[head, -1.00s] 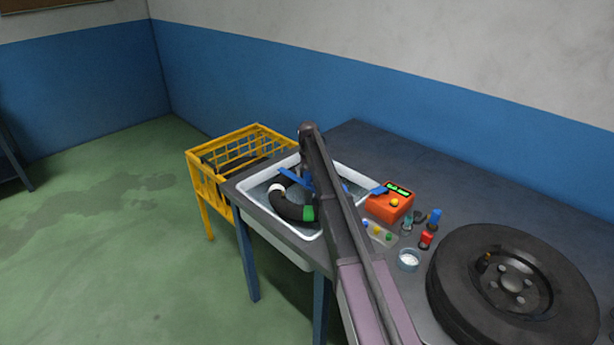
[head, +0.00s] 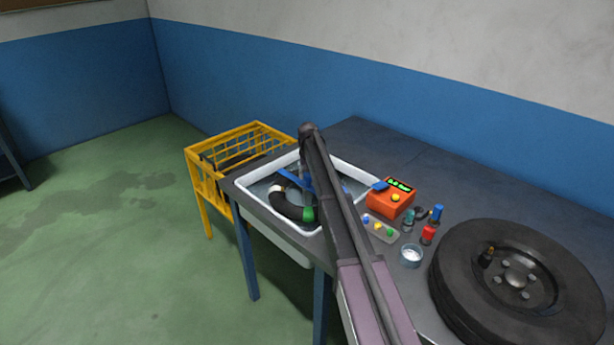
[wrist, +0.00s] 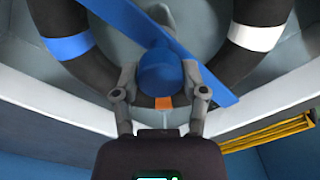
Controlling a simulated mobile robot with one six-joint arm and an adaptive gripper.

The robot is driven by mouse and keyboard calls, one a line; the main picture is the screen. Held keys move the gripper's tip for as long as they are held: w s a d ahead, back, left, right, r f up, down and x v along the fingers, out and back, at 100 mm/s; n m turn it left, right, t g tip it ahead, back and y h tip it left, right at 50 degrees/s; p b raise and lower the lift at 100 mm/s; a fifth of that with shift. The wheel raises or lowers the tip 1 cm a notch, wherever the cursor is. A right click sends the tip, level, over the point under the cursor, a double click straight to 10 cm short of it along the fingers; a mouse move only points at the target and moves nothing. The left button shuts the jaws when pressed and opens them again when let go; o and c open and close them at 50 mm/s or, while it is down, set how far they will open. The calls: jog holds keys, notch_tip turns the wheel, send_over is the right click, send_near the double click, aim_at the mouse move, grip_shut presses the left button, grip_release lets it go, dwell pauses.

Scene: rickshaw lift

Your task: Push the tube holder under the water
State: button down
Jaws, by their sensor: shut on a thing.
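The tube holder (wrist: 150,35) is a blue bar with a round blue knob, lying across the black tube (wrist: 75,65) in the wrist view. My gripper (wrist: 160,78) is shut on the knob, one finger on each side. In the head view the bar (head: 287,175) and tube (head: 290,208) are inside the white basin (head: 250,205), which holds greyish water (head: 262,190). The tube has blue, white, orange and green bands. My arm hides the gripper and the right part of the tube in the head view. I cannot tell how deep the tube sits.
A yellow crate (head: 203,185) stands left of the basin. On the table (head: 450,170), to the right, are an orange device (head: 390,205), a small tray (head: 380,232), a round dish (head: 411,256), small bottles and a wheel (head: 515,285). The back of the table is clear.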

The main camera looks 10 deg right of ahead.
aim_at(308, 187)
jog(key=shift+s+f+b, duration=0.1)
jog(key=shift+f+b, duration=2.45)
jog(key=shift+f, duration=0.3)
jog(key=shift+s, duration=0.1)
jog(key=c, duration=0.5)
grip_release()
jog(key=shift+c, duration=0.2)
jog(key=o, duration=0.4)
jog(key=shift+f, duration=0.15)
jog(key=shift+w+r, duration=0.2)
